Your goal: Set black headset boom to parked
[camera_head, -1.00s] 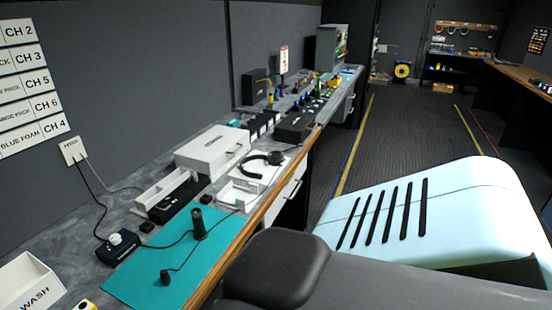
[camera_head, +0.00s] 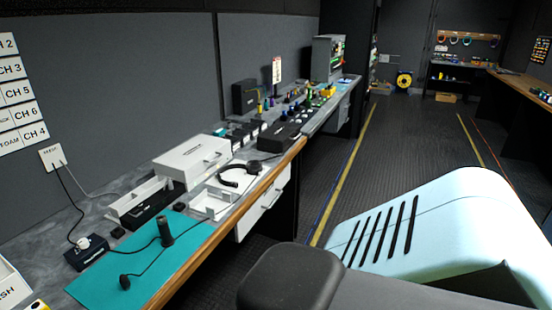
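My light blue body and a dark arm link fill the lower right, apart from the bench. Neither gripper is in view.
A teal mat (camera_head: 150,262) holds a black microphone (camera_head: 165,230) and a cable. A white box (camera_head: 192,160) and a black case (camera_head: 146,208) stand behind. A wooden edge (camera_head: 250,205) borders the bench. The aisle floor (camera_head: 400,140) is clear.

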